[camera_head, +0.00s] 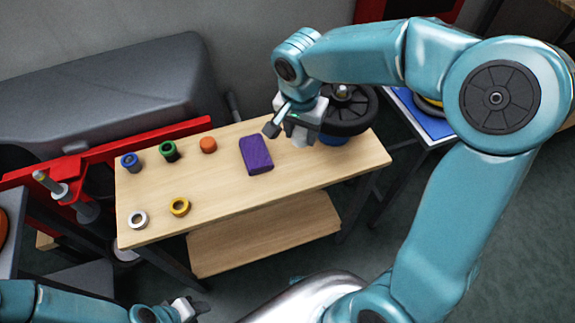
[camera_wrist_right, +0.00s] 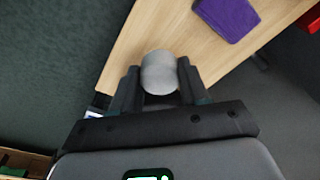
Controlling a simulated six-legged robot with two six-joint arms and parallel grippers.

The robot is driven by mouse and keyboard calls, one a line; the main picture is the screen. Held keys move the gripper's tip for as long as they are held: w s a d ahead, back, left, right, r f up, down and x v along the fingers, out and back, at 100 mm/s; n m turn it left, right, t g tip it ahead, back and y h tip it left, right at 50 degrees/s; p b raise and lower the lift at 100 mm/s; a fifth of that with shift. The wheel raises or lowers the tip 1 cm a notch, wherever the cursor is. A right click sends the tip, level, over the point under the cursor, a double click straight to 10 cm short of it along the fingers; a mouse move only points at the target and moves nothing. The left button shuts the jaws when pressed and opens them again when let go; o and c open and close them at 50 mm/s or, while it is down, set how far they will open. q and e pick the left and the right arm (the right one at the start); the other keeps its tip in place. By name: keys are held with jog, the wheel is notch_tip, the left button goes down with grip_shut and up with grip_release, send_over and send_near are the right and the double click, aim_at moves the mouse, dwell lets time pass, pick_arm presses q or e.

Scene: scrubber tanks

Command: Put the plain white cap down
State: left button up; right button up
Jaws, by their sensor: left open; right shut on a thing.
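The plain white cap (camera_wrist_right: 160,73) is between the fingers of my right gripper (camera_wrist_right: 158,88), which is shut on it. In the head view my right gripper (camera_head: 296,124) is above the right part of the wooden table (camera_head: 222,195), and the cap (camera_head: 302,136) shows pale below its fingers. In the wrist view the cap is in front of the table's edge; its height above the top is hard to judge. My left gripper (camera_head: 188,308) is open and empty at the bottom of the head view, below the table.
A purple block (camera_head: 256,155) lies left of the right gripper. A black wheel (camera_head: 348,110) is just right of it. The table's front middle is clear.

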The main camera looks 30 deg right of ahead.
aim_at(299, 172)
notch_tip(299, 172, down, 13)
jog(key=shift+f+b, duration=0.1)
jog(key=shift+b, duration=0.6)
jog(key=shift+f+b, duration=0.25)
jog(key=shift+b, duration=0.1)
jog(key=o, duration=1.2)
jog(key=shift+r, duration=0.1)
jog(key=shift+c, duration=0.2)
jog(key=shift+r+p, duration=0.45)
jog(key=shift+r, duration=0.1)
jog(key=r, duration=0.3)
jog(key=a+r+p, duration=0.1)
jog(key=r, duration=0.7)
jog(key=shift+s+a+r, duration=0.1)
jog(key=shift+s+a, duration=0.05)
jog(key=shift+s, duration=0.25)
